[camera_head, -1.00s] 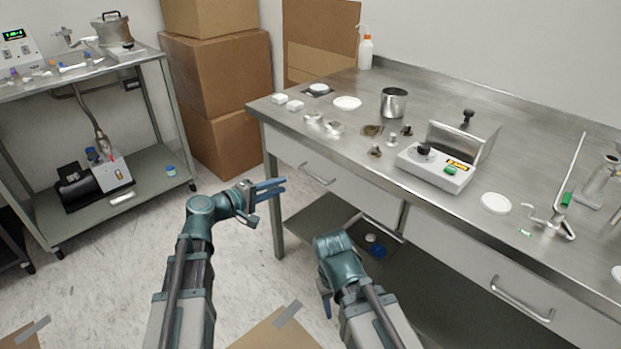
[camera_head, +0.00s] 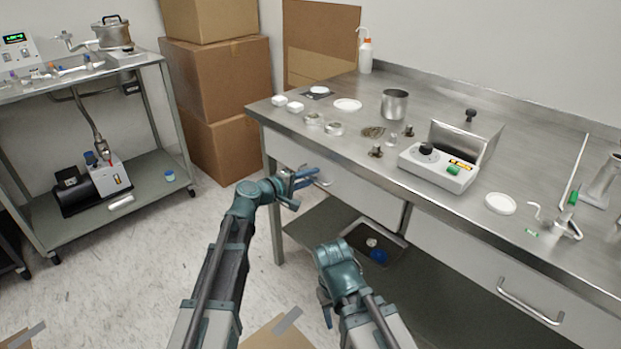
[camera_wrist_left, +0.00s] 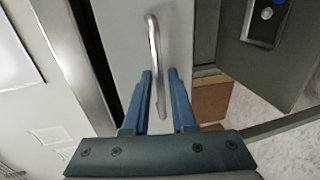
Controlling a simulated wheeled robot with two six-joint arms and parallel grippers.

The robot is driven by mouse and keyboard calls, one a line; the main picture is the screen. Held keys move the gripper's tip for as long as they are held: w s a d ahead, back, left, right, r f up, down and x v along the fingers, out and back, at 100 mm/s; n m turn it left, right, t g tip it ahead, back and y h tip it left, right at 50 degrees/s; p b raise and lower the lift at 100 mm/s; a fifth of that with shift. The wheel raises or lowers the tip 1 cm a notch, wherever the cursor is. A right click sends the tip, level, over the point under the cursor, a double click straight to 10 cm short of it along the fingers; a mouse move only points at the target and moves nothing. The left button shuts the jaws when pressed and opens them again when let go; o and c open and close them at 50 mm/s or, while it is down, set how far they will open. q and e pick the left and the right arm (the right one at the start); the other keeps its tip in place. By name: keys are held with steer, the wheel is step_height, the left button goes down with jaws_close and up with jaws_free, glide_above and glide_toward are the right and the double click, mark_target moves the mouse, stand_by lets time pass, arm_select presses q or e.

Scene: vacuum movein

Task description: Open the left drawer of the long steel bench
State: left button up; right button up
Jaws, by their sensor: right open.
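The long steel bench (camera_head: 350,120) has a left drawer (camera_head: 350,196) with a pale front, which looks closed. Its bar handle (camera_head: 326,184) is partly hidden by my left gripper (camera_head: 312,177). In the left wrist view the handle (camera_wrist_left: 154,45) runs between the two blue fingers of my left gripper (camera_wrist_left: 160,75). The fingers are apart, with a gap showing beside the bar, so the gripper is open around the handle. My right gripper (camera_head: 326,303) points down in front of the bench, mostly hidden by its own wrist, away from the handles.
A second drawer handle (camera_head: 530,300) is on the right. A lower shelf under the bench holds a tray (camera_head: 392,240). Cardboard boxes (camera_head: 220,90) stand behind left, and a cart (camera_head: 130,205) is at far left. A flat carton (camera_head: 265,338) lies on the floor.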

arm_select(q)
steer(key=shift+c, duration=0.2)
jaws_close()
stand_by(1.2)
